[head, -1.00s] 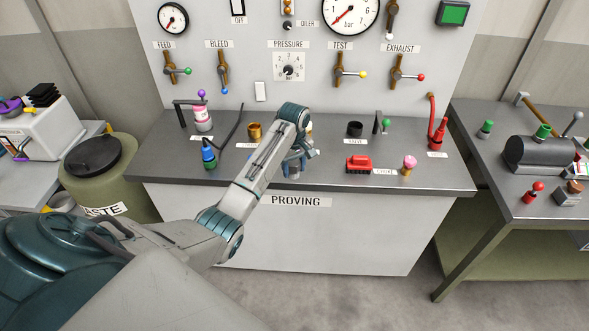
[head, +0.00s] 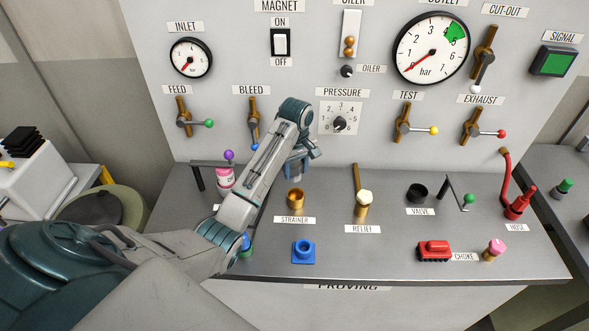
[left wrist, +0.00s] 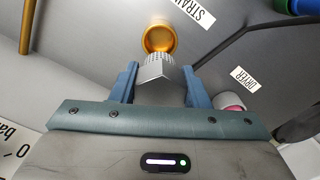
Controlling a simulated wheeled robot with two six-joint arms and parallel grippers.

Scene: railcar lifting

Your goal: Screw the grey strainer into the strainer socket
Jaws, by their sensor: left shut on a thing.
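The grey strainer (left wrist: 156,76), with a six-sided head and a perforated end, is held between the two blue fingers of my left gripper (left wrist: 160,88) in the left wrist view. Its perforated end points at the brass strainer socket (left wrist: 159,38); whether it touches or enters the mouth, I cannot tell. In the head view the socket (head: 295,198) stands upright behind the STRAINER label. My left gripper (head: 298,168) is just above and behind it there, mostly hiding the strainer. My right gripper is out of view.
A blue square fitting (head: 303,251) sits in front of the socket. The brass relief fitting (head: 362,205) with a pale cap stands to the right. A pink-and-white container (head: 224,180) is behind my arm at left. The panel with levers rises behind.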

